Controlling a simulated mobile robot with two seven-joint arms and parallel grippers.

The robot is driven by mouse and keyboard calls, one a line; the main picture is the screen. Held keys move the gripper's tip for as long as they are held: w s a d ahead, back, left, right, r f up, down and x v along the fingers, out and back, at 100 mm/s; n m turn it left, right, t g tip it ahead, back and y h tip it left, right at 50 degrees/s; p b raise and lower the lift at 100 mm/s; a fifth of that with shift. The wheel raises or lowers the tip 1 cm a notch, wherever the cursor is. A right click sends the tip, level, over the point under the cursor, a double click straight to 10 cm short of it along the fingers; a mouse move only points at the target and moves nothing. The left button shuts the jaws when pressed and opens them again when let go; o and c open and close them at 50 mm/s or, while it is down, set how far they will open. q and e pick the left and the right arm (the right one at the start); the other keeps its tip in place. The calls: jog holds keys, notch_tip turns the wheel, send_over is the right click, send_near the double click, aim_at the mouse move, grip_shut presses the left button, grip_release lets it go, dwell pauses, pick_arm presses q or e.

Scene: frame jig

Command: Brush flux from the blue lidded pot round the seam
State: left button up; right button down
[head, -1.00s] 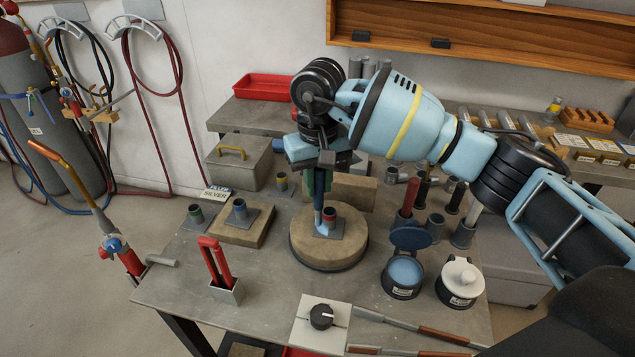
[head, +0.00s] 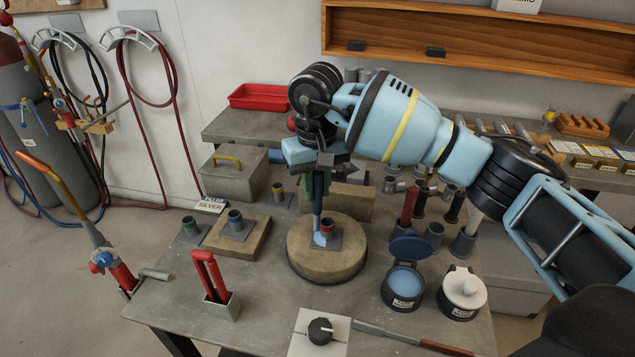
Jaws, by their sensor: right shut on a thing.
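Light blue flux (head: 321,239) shows on the plate by the tip. I cannot tell how far round the seam it reaches. The blue lidded pot (head: 403,285) is open at the right, its lid (head: 410,246) tipped back and blue flux inside. My left gripper is out of view.
A white-lidded pot (head: 462,292) stands right of the blue one. A red-handled tool (head: 210,275) stands in a holder left of the turntable. A torch (head: 110,262) hangs at the left table edge. A knob (head: 320,331) sits at the front. More pipe pieces (head: 236,221) stand at left.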

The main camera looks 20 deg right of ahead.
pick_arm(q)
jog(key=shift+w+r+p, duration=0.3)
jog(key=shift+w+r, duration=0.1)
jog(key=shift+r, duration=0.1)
pick_arm(e)
jog(key=shift+s+a, duration=0.45)
jog(key=shift+s, duration=0.45)
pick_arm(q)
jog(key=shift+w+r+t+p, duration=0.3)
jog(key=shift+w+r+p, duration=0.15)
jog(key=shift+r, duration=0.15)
pick_arm(e)
jog(key=shift+s+a, duration=0.3)
jog(key=shift+s, duration=0.2)
jog(key=shift+s+a, duration=0.3)
jog(key=shift+s, duration=0.2)
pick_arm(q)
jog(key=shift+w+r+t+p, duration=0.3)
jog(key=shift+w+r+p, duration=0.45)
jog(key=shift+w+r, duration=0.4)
pick_arm(e)
notch_tip(320, 180, up, 7)
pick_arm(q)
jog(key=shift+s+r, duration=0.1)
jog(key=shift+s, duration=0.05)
pick_arm(e)
jog(key=shift+f, duration=0.1)
